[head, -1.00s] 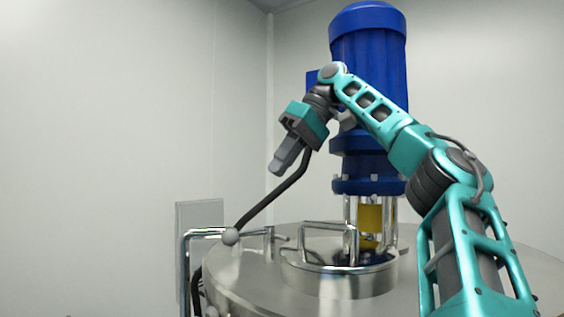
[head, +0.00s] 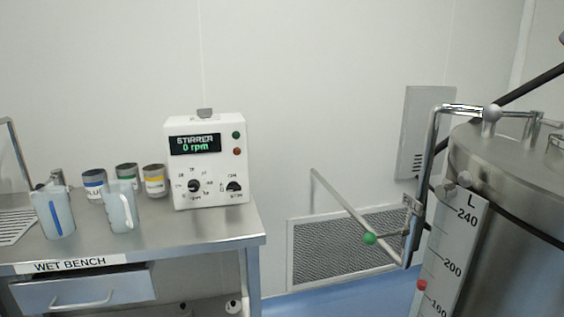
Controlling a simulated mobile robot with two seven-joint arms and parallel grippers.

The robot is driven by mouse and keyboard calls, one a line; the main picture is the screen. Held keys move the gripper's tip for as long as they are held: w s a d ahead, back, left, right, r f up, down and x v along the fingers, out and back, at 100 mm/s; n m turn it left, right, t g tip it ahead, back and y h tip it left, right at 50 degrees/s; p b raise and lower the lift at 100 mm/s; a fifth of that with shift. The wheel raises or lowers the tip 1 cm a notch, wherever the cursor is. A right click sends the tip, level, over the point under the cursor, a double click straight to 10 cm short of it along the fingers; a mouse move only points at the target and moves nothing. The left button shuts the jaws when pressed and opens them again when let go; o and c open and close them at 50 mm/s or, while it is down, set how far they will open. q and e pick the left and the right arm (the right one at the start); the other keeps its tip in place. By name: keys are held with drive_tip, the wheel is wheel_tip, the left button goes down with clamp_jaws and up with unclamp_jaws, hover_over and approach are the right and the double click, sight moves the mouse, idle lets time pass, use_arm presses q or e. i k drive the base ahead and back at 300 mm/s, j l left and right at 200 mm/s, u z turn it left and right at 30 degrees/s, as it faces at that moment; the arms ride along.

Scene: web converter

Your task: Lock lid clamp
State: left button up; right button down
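The steel vessel (head: 500,255) with its lid (head: 515,160) stands at the right edge of the head view, cut off by the frame. Round metal knobs (head: 464,179) sit at the lid's rim; I cannot tell which part is the lid clamp. A bent steel bar (head: 433,140) runs beside the vessel, with a grey ball (head: 491,113) at its top and a dark rod (head: 530,87) rising right. Neither gripper can be made out; a dark sliver at the upper right edge is unclear.
A wet bench (head: 130,245) stands at left with a white stirrer control box (head: 207,160) reading 0 rpm, beakers (head: 53,212) and small jars (head: 154,181). A wall grille (head: 345,245) is behind. Blue floor (head: 340,300) is free between bench and vessel.

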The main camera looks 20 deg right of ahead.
sight(491, 114)
drive_tip(key=k+j, duration=0.15)
drive_tip(key=j, duration=0.2)
drive_tip(key=k+j, duration=0.15)
drive_tip(key=j, duration=0.15)
drive_tip(key=k+j, duration=0.15)
drive_tip(key=j, duration=0.2)
drive_tip(key=k+j, duration=0.15)
drive_tip(key=j, duration=0.15)
drive_tip(key=k+j, duration=0.1)
drive_tip(key=j, duration=0.25)
